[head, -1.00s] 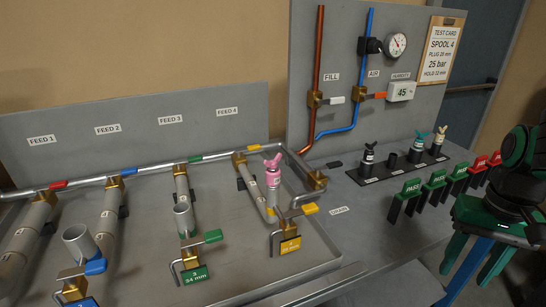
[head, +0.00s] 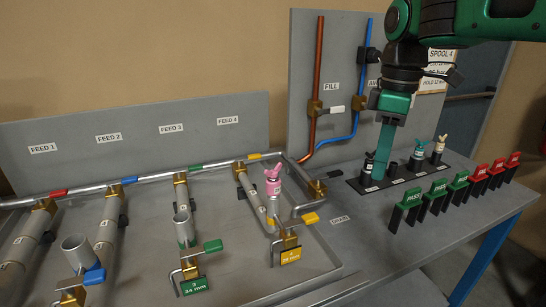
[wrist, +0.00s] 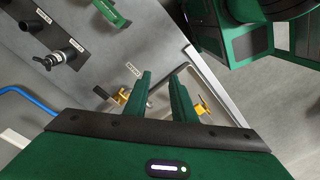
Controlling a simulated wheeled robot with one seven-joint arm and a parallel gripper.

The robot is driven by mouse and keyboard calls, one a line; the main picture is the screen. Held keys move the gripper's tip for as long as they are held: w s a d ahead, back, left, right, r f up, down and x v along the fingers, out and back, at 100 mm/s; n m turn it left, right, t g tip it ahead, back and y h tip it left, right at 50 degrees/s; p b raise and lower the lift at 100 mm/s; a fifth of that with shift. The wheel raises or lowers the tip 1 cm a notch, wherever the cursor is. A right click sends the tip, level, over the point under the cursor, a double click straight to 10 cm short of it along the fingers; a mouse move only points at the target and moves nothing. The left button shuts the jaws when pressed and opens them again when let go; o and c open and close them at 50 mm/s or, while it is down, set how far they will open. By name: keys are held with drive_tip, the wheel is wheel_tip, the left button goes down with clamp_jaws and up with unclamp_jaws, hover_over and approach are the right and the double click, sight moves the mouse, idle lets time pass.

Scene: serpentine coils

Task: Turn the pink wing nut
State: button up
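The pink wing nut (head: 272,174) tops a pink plug (head: 273,190) with a label band. The plug stands upright in the open end of the feed 4 pipe (head: 256,200), near yellow-handled valves. I cannot make out the wing nut in the wrist view. My gripper (head: 380,175) points down over the grey bench, right of the wing nut and apart from it, near the rack of black plugs. In the wrist view its two green fingers (wrist: 161,76) stand apart with nothing between them.
A black rack (head: 400,177) holds plugs with dark, teal and tan wing nuts, behind my gripper. Green PASS tags (head: 412,196) and red tags (head: 480,174) stand along the right bench edge. Bare bench (head: 365,235) lies between tray and tags.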

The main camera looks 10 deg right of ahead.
drive_tip(key=w+a+r+n, duration=0.3)
drive_tip(key=a+r+n, duration=0.25)
drive_tip(key=a, duration=0.35)
wheel_tip(320, 180, up, 5)
drive_tip(key=n, duration=0.9)
hover_over(273, 171)
drive_tip(key=f, duration=1)
drive_tip(key=shift+w+d, duration=0.1)
drive_tip(key=shift+w, duration=0.2)
clamp_jaws()
